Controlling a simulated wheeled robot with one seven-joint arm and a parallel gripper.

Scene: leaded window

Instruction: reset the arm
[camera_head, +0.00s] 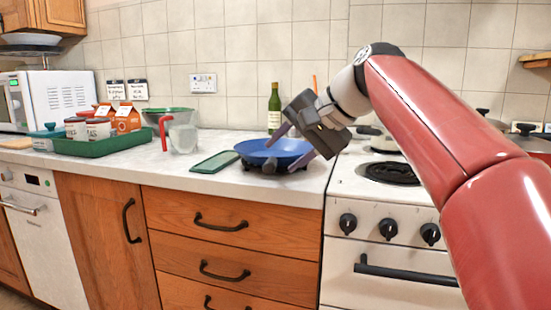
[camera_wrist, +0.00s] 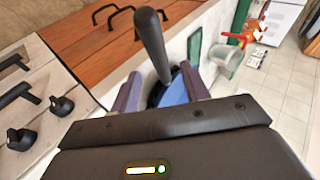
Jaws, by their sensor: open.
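My gripper (camera_head: 292,146) is open, tilted downward over the right part of a blue frying pan (camera_head: 262,150). The pan sits on a dark burner or stand on the counter near its front edge, and its dark handle (camera_head: 270,165) points toward the front. In the wrist view my gripper's two fingers (camera_wrist: 160,90) are spread apart, with part of the blue pan (camera_wrist: 176,90) between them. The dark handle (camera_wrist: 152,45) runs up from there past the fingertips, and I see no finger closed on it. The gripper body hides much of the pan in that view.
A white stove (camera_head: 390,200) stands right of the pan. A green bottle (camera_head: 274,110) is behind it. A green board (camera_head: 214,162), a jug (camera_head: 182,135) and a green tray (camera_head: 95,145) with jars and cartons lie left. Drawers (camera_head: 230,235) are below.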

